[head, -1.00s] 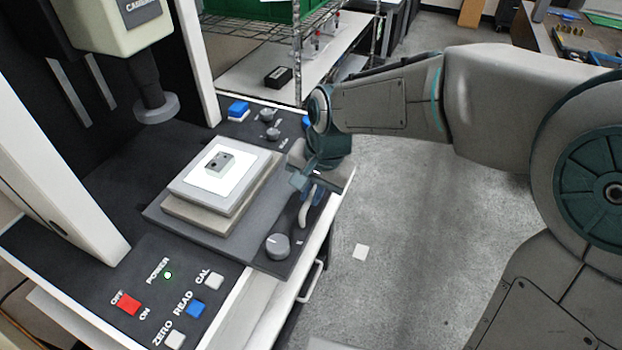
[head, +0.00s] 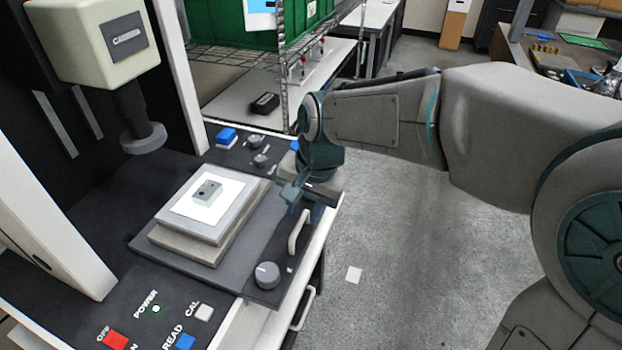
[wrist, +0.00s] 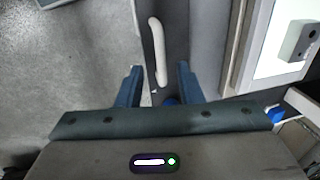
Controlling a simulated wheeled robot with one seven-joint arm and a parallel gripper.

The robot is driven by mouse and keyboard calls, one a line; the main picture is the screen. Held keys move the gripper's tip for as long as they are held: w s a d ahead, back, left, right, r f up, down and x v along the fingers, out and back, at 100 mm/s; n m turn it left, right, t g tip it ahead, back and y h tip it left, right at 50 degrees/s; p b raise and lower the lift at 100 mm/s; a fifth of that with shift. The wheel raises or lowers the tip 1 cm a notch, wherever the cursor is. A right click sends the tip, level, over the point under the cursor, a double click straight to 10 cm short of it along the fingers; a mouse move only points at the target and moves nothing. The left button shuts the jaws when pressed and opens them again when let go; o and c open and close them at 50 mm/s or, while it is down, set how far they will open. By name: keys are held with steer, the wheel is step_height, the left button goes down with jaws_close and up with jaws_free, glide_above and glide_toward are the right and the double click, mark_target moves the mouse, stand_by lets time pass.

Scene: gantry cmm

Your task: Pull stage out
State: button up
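The stage is a dark grey plate (head: 180,265) on the measuring machine's base, bearing a lighter stepped platform (head: 165,240). A pale curved handle (head: 297,232) stands on the plate's right side and also shows in the wrist view (wrist: 157,45). My gripper (head: 300,195) is just above the handle's far end in the head view. In the wrist view my gripper (wrist: 159,75) is open, with the handle's near end between its two blue fingers. They look apart from the handle; the depth between them is unclear.
A small grey block (head: 208,192) sits on the platform's white top. The probe column (head: 140,120) hangs above the base. A wire shelf with a green bin (head: 235,25) is behind. The floor (head: 400,260) to the right is mostly clear.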

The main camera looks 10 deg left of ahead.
step_height(320, 180, up, 10)
steer(key=d, duration=0.2)
steer(key=shift+s, duration=0.2)
steer(key=s+d+f+t, duration=0.1)
steer(key=s+d+f, duration=0.1)
steer(key=d, duration=0.6)
steer(key=s+d+f+n+h, duration=0.1)
steer(key=s+d+f, duration=0.2)
steer(key=d, duration=0.5)
steer(key=s+d+f+t+h, duration=0.1)
steer(key=s+d+f, duration=0.2)
steer(key=d+f, duration=0.2)
steer(key=d, duration=0.3)
steer(key=shift+n+t, duration=0.3)
steer(key=shift+n, duration=0.1)
steer(key=shift+a, duration=0.1)
